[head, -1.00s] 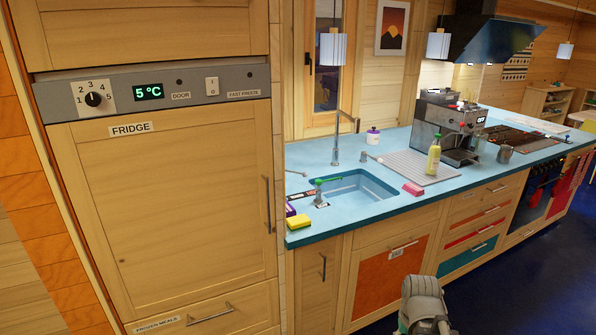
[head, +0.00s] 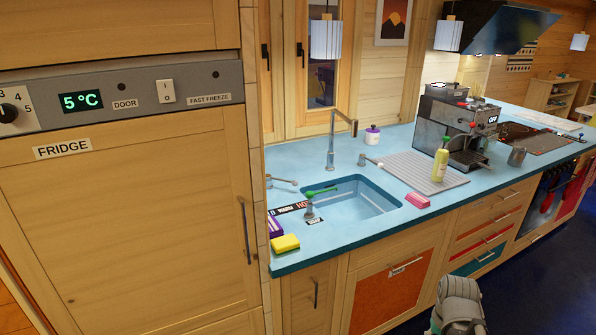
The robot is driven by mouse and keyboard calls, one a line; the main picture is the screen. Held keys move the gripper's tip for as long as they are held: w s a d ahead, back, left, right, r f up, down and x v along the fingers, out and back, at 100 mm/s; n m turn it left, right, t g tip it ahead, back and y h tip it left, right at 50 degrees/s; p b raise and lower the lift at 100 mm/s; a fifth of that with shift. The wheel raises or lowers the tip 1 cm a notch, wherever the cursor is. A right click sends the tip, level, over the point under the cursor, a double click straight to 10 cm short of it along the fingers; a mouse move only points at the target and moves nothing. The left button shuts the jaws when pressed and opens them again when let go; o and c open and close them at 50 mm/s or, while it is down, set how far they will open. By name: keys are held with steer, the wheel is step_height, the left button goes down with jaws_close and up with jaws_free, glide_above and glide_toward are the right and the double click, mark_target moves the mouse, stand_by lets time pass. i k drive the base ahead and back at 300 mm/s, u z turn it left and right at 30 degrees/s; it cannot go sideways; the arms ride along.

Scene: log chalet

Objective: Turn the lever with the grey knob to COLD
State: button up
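A lever (head: 282,181) with a pale, greyish knob lies low on the blue counter left of the sink, in the head view. It points to the right, its knob near the right end. A dark label strip (head: 287,209) in front of it reads WARM and HOT; its left end is cut off by the fridge, showing only a "D". A grey post with a green-tipped lever (head: 321,191) stands by the sink's near left corner, beside a SOAP label (head: 316,220). A light-knobbed lever (head: 371,160) stands behind the sink.
The fridge (head: 130,215) stands at the left, close to the levers. A tall tap (head: 331,150) rises behind the sink (head: 350,195). A yellow sponge (head: 285,243) and purple box (head: 275,226) sit at the counter's left front corner. The floor before the cabinets is clear.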

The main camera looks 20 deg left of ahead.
mark_target(296, 184)
steer(key=z, duration=0.1)
steer(key=i, duration=1.35)
steer(key=u, duration=0.55)
